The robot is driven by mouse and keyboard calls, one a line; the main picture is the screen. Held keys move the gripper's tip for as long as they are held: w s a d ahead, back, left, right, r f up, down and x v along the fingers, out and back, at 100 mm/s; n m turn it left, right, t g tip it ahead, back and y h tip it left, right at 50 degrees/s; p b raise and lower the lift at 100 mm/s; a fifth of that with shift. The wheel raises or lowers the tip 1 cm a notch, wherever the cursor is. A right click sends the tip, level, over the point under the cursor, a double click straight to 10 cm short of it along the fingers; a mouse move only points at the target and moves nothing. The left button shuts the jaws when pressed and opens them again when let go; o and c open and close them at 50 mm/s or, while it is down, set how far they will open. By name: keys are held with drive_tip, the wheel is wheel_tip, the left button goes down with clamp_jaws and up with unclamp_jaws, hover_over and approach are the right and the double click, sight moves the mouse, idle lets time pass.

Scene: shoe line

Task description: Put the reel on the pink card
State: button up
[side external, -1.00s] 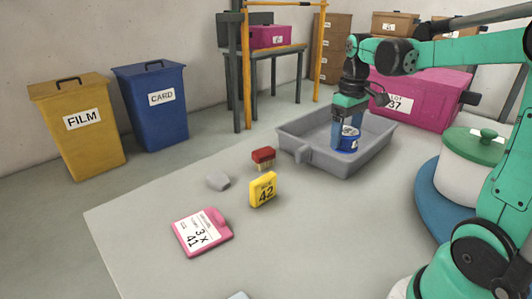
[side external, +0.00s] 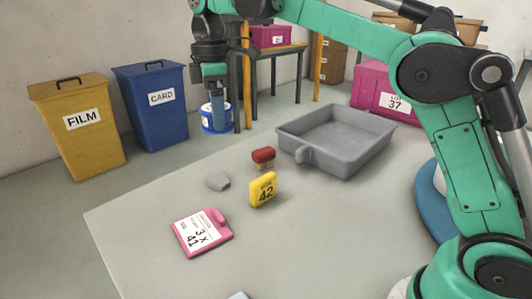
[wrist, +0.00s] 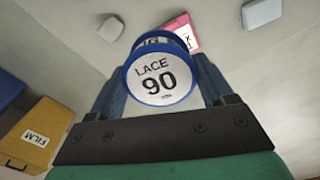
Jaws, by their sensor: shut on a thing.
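The reel (side external: 215,119) is blue-rimmed with a white face; in the wrist view the reel (wrist: 159,78) reads "LACE 90". My gripper (side external: 216,108) is shut on it and holds it in the air, beyond the table's far left side in the side view. The pink card (side external: 202,232) lies flat on the table at front left, with a white label "3 x 41". In the wrist view the pink card (wrist: 181,34) shows past the reel, partly hidden by it.
A grey tray (side external: 302,157), now empty, stands at the table's back. A yellow "42" block (side external: 263,190), a red-topped brush (side external: 263,158) and a grey lump (side external: 218,180) lie between tray and card. The yellow FILM bin (side external: 80,130) and blue CARD bin (side external: 152,110) stand behind the table.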

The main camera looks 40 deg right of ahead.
sight(200, 229)
drive_tip(key=a+f+n, duration=0.1)
drive_tip(key=a+n, duration=0.2)
drive_tip(key=a, duration=0.4)
wheel_tip(200, 229, down, 19)
drive_tip(key=shift+w+d+f, duration=0.1)
drive_tip(key=shift+f, duration=0.1)
drive_tip(key=shift+f, duration=0.1)
drive_tip(key=o, duration=1.2)
